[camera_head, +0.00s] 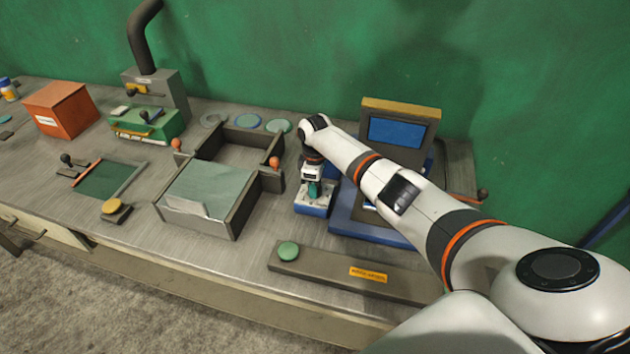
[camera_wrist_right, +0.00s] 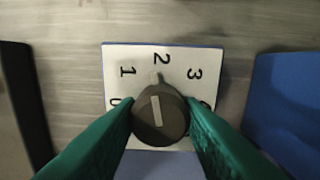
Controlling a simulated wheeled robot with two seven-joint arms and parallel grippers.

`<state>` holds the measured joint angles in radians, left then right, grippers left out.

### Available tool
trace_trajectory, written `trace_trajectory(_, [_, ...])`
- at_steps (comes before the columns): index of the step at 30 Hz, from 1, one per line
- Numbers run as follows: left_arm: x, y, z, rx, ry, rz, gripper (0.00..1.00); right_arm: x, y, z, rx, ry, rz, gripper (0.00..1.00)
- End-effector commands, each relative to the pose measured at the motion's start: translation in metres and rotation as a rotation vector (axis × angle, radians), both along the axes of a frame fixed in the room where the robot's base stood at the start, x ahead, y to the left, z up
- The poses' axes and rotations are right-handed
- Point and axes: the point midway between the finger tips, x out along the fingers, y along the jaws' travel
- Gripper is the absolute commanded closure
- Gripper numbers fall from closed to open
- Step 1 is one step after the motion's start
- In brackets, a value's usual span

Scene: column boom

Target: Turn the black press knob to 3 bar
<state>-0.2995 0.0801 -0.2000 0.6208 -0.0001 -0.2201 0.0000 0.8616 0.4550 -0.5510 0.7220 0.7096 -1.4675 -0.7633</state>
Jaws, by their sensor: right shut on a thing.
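The black press knob (camera_wrist_right: 157,122) sits on a white dial plate (camera_wrist_right: 138,56) in the right wrist view. Its pale line and small tip point close to the 2 mark. The 3 mark (camera_wrist_right: 195,74) is to the right of the 2, and the 1 mark (camera_wrist_right: 127,71) is to the left. My right gripper (camera_wrist_right: 161,113) is shut on the knob, with a green finger on each side. In the head view my right gripper (camera_head: 313,187) points down over the small blue-edged dial block (camera_head: 313,210), and hides the knob. My left gripper is not in view.
A blue-based press unit with a screen (camera_head: 395,132) stands close on the right of the dial. An open tray box (camera_head: 205,195) is on the left. A dark bar with a green button (camera_head: 288,251) lies in front. The green wall is behind.

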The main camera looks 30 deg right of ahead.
Motion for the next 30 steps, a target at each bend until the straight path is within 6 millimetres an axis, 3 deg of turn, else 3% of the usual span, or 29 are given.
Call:
trace_trajectory(18, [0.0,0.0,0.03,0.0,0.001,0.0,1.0,-0.001,0.0,0.002,-0.001,0.003,-0.582,0.89])
trace_trajectory(30, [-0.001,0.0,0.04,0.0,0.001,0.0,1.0,-0.001,0.001,0.001,0.0,0.001,-0.869,0.89])
